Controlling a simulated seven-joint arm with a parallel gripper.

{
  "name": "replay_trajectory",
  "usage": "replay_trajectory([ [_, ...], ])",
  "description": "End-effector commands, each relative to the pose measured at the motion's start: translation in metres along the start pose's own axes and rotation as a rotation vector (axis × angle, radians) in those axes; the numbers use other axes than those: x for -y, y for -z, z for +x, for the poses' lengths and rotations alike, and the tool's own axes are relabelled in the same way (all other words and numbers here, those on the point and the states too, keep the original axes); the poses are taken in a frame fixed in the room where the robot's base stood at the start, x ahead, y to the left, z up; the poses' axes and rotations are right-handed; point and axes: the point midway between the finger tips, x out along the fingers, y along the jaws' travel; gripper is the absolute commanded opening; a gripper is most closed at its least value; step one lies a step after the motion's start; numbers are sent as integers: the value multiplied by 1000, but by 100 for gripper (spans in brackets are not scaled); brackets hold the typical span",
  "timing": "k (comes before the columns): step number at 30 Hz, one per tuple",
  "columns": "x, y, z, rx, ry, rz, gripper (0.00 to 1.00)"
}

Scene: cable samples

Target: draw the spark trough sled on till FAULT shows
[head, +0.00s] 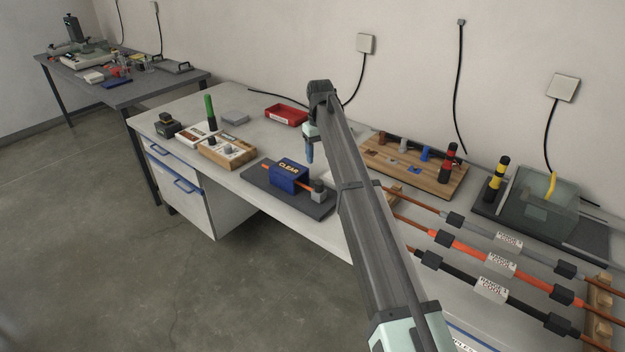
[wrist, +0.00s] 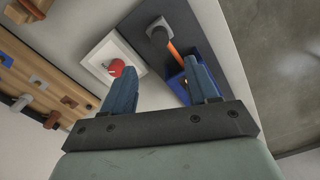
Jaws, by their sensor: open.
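The spark trough sled (head: 288,176) is a blue box on a dark grey base plate (head: 262,187). Its top reads CLEAR in yellow. An orange cable passes through it to a grey block (head: 318,188) at the plate's right end. My gripper (head: 310,153) is open and empty, above and behind the plate. In the wrist view my gripper (wrist: 162,78) has its two blue fingers apart. There the blue sled (wrist: 179,88) is partly hidden behind one finger, and the orange cable (wrist: 175,54) runs to a dark cylindrical end.
A white box with a red button (wrist: 116,68) lies beside the plate. A wooden board (head: 415,170) with pegs, cable joints (head: 497,262) and a clear tank (head: 545,200) stand to the right. A wooden tray (head: 228,150) and red bin (head: 286,115) are left.

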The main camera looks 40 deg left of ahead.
Motion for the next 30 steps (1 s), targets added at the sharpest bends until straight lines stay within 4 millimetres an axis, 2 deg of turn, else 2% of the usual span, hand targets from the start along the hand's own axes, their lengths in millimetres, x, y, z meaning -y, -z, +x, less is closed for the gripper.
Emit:
replay_trajectory([
  [12,0,-1,74,3,1,0,59],
  [18,0,-1,101,2,0,0,59],
  [24,0,0,115,1,0,0,59],
  [30,0,0,118,0,0,0,59],
])
